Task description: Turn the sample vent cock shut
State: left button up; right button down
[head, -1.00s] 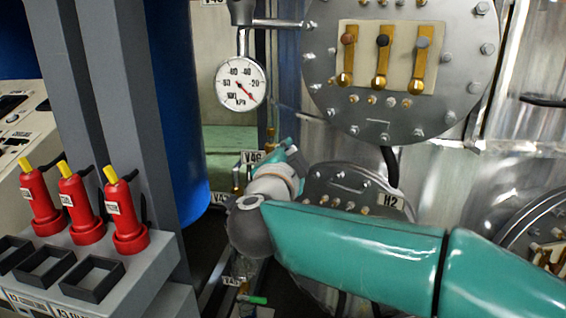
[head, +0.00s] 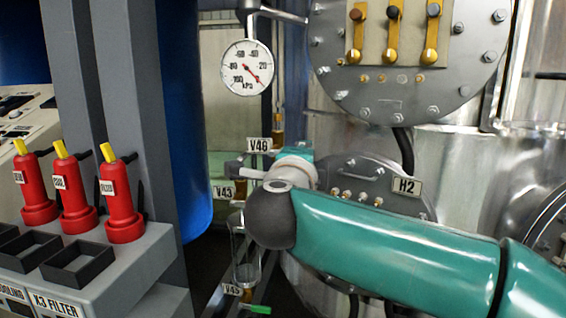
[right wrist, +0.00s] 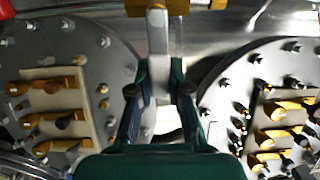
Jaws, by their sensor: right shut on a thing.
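In the right wrist view, my right gripper (right wrist: 160,78) is shut on a pale, flat lever (right wrist: 158,42), with one dark green finger on each side. A brass-coloured body (right wrist: 160,6) shows at the lever's far end. In the head view, my right arm reaches in from the right to the small valves by the labels V48 (head: 258,145) and V43 (head: 224,191). The wrist hides most of the fingers and the valve there. A pale grey bar (head: 243,171) sticks out left of the wrist. I cannot tell which tag belongs to the held lever. My left gripper is out of view.
A round pressure gauge (head: 247,68) hangs above the valves. A glass vessel (head: 243,255) and a green-handled valve (head: 256,309) are below. A flanged plate marked H2 (head: 407,186) lies close behind my arm.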

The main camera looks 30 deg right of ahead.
jog(key=shift+f, duration=0.3)
jog(key=c, duration=1.1)
grip_release()
jog(key=shift+r, duration=0.15)
jog(key=shift+s+a, duration=0.1)
jog(key=shift+s, duration=0.05)
jog(key=v, duration=1.1)
jog(key=shift+s+a, duration=0.25)
jog(key=shift+s, duration=0.05)
